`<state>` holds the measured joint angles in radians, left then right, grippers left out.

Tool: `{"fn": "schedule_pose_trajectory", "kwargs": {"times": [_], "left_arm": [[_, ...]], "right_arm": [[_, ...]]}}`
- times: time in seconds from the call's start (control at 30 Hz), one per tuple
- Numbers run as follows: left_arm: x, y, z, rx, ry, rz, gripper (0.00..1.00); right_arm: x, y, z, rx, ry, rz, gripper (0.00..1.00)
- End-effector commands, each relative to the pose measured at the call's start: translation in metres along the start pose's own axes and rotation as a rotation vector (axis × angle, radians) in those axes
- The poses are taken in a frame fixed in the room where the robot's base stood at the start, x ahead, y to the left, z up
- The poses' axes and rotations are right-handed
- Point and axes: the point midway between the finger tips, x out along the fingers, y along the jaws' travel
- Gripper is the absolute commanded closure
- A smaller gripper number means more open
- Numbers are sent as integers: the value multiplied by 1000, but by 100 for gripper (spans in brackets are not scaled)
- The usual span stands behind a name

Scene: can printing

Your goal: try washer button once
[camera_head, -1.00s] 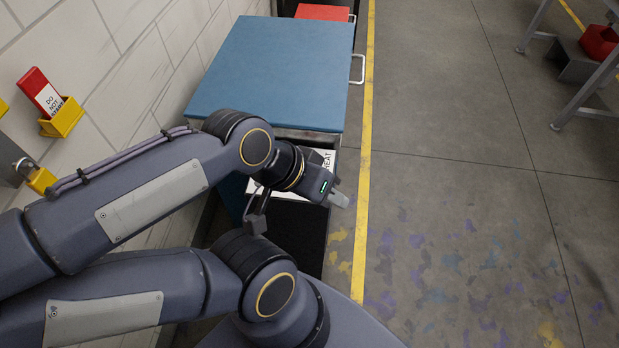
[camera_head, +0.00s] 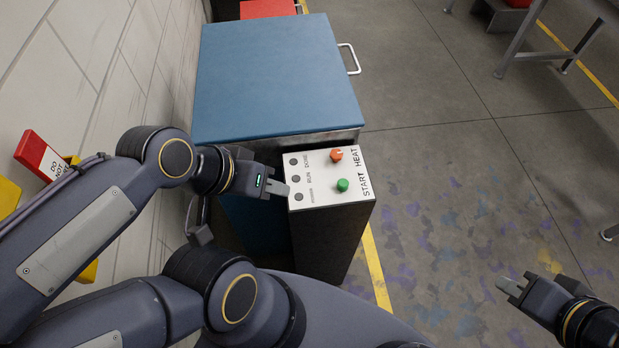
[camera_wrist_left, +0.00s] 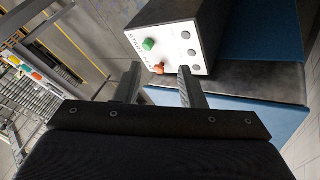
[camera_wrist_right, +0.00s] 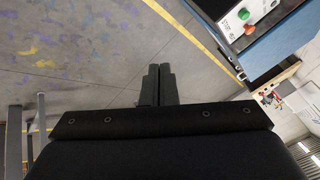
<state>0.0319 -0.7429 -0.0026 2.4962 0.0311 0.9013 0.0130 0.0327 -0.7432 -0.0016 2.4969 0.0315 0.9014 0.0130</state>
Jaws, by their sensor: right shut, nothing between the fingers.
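The washer is a blue-topped cabinet (camera_head: 275,75) with a white control panel (camera_head: 320,192) on its near end. The panel carries a green button (camera_head: 343,185) beside the word START and an orange knob (camera_head: 336,155) beside HEAT. They also show in the left wrist view as a green button (camera_wrist_left: 149,44) and an orange knob (camera_wrist_left: 158,68). My left gripper (camera_head: 282,189) is at the panel's left edge, its fingers apart and empty (camera_wrist_left: 158,82); contact cannot be told. My right gripper (camera_head: 506,286) is shut and empty, over the floor right of the panel.
Three dark round indicators (camera_head: 296,179) line the panel's left side. A white handle (camera_head: 349,58) juts from the cabinet's right side. A red "do not start" sign (camera_head: 42,155) hangs on the left wall. The floor right of the yellow line (camera_head: 378,272) is mostly clear.

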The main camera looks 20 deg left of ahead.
Motion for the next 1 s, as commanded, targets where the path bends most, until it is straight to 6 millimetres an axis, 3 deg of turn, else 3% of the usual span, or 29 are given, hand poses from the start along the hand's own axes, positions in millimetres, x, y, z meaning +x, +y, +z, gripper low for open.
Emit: {"fn": "schedule_pose_trajectory", "kwargs": {"times": [0.27, 0.47, 0.57, 0.77, 0.9, 1.0], "left_arm": [[0, 0, 0, 0, 0, 0, 64], [-1, 1, -1, 0, -1, 0, 40], [-4, 2, -2, 0, -1, 0, 39], [-11, 5, -6, 0, 0, 0, 39], [-16, 8, -8, 0, 0, 0, 39], [-20, 9, -10, 0, 0, 0, 39]], "right_arm": [[0, 0, 0, 0, 0, 0, 100], [2, -3, -9, 26, -11, 9, 100], [10, -12, -27, 86, -28, 24, 100], [54, -61, -75, 284, -75, 19, 100], [99, -115, -94, 454, -135, -36, 100], [131, -160, -94, 589, -204, -91, 100]]}}
